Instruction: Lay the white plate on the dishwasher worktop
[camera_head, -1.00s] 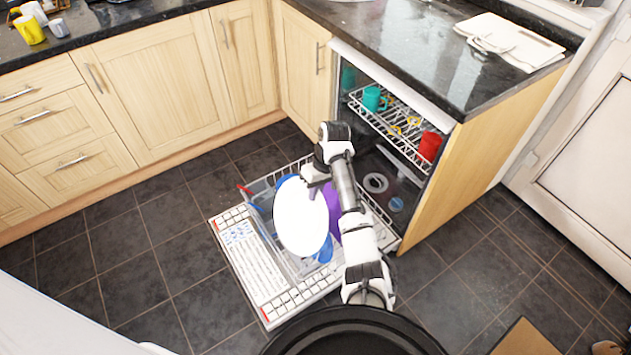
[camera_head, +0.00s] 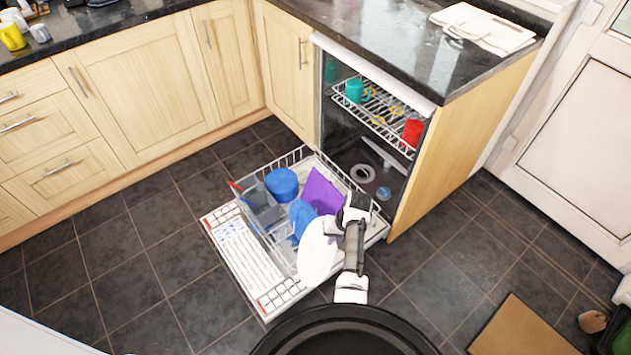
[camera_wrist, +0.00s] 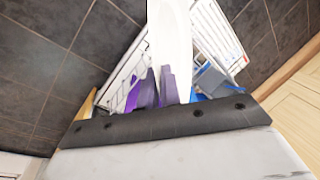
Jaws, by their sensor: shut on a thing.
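My gripper (camera_head: 338,224) is shut on the white plate (camera_head: 316,255) by its edge. The plate is tilted and held over the right front part of the open dishwasher's lower rack (camera_head: 290,157). The dark worktop (camera_head: 415,50) over the dishwasher is at the back right, away from the gripper. It bears a folded white cloth-like thing (camera_head: 485,27) at its right end.
The lower rack holds a blue cup-like thing (camera_head: 282,184), a purple item (camera_head: 320,191), a blue item (camera_head: 301,218) and a grey basket (camera_head: 262,206). The upper rack (camera_head: 372,118) holds a teal mug (camera_head: 355,90) and a red mug (camera_head: 412,132). The worktop's middle is bare.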

